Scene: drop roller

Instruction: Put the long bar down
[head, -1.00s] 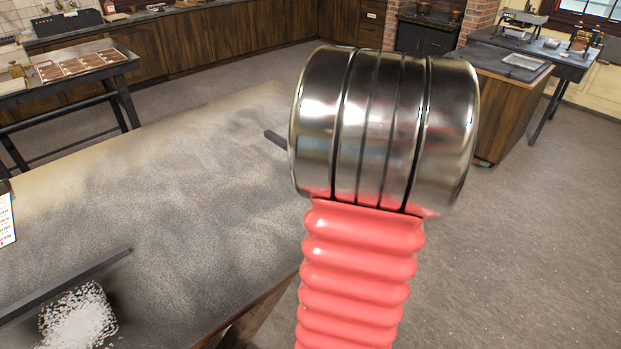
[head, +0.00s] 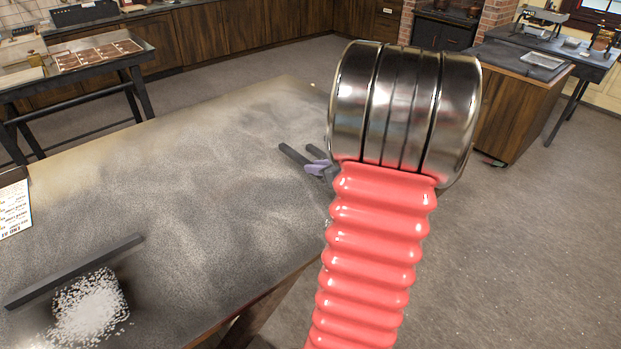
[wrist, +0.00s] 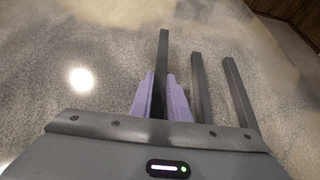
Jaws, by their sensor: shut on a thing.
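My gripper (wrist: 161,98) has purple fingers and is shut on a long dark grey bar (wrist: 163,50), which points away from my wrist in the wrist view. In the head view, a dark bar end (head: 293,154) and a purple finger show left of my wrist, over the table's far right part; my arm hides the rest. I cannot tell whether the held bar touches the table. To its right in the wrist view are a second dark bar (wrist: 200,90) and a third (wrist: 238,92), roughly side by side and apart from it.
The speckled dark table (head: 190,170) is mostly clear in its middle. Another dark bar (head: 75,270) lies at its near left beside a white granular patch (head: 90,308). A printed card (head: 14,205) stands at the left edge. A wooden cabinet (head: 510,110) stands beyond, right.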

